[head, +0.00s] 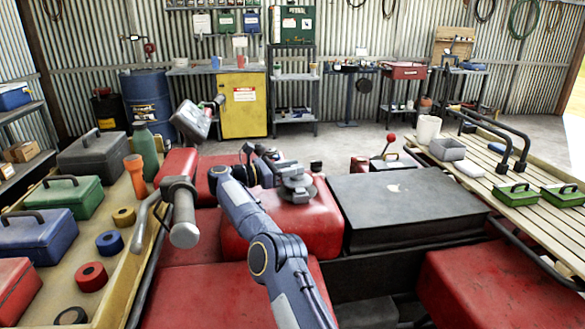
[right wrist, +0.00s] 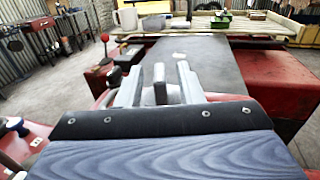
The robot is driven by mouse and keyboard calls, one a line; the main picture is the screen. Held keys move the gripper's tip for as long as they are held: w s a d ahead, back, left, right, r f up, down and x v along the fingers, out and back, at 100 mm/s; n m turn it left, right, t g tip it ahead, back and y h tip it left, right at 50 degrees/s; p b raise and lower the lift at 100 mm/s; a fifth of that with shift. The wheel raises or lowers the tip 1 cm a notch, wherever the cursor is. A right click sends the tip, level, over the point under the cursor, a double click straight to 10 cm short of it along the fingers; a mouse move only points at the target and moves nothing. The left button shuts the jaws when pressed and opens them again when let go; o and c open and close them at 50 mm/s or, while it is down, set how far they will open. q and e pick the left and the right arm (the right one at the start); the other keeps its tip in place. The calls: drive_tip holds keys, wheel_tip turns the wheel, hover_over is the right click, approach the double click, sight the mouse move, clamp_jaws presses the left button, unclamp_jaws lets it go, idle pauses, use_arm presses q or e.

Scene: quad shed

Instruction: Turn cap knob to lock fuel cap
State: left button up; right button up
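The grey fuel cap (head: 298,194) sits on top of the red tank (head: 325,225) in the middle of the head view. My right gripper (head: 282,172) is at the cap, partly covering it. In the right wrist view, the two pale fingers of my right gripper (right wrist: 160,85) stand apart, with the dark upright cap knob (right wrist: 160,86) between them. A gap shows on each side of the knob, so the fingers look open around it and not closed on it. The knob's lower part is hidden by my gripper body. My left gripper is not in view.
A handlebar grip (head: 183,218) stands left of my right arm. A black box-like cover (head: 405,205) lies right of the tank. A red-knobbed lever (head: 389,142) rises behind it. Toolboxes (head: 75,192) fill the left rack; a slatted rack (head: 520,195) is at right.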

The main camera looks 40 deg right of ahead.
drive_tip(key=p+v, duration=0.2)
drive_tip(key=v, duration=0.4)
drive_tip(key=shift+w+a+r, duration=0.1)
drive_tip(key=shift+a+r, duration=0.1)
drive_tip(key=shift+a, duration=0.05)
drive_tip(key=shift+w+a+f+p, duration=0.1)
drive_tip(key=shift+a+f+p, duration=0.1)
drive_tip(key=shift+a+p, duration=0.25)
drive_tip(key=shift+o, duration=0.3)
